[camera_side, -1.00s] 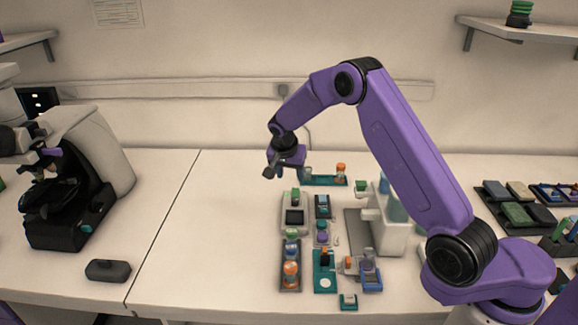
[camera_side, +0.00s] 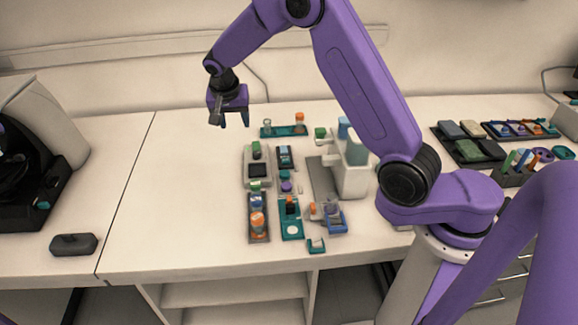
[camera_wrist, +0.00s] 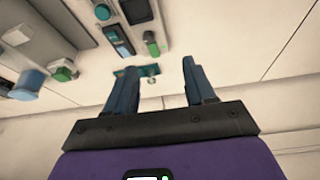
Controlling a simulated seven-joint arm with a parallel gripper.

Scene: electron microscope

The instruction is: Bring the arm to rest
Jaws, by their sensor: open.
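My purple arm is raised over the white bench, bent at the elbow. My gripper (camera_side: 234,118) hangs above the back of the bench, left of the teal rack (camera_side: 284,131), and touches nothing. In the wrist view my gripper (camera_wrist: 157,85) shows two dark blue fingers spread apart with nothing between them. The teal rack (camera_wrist: 127,73) shows beyond the fingers there, partly hidden by the left one.
Below stand a grey device with a dark screen (camera_side: 258,171), a white dispenser (camera_side: 352,178) and several small racks. Dark trays (camera_side: 468,150) lie at the right. A dark box (camera_side: 73,244) sits at the left front. The bench between is clear.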

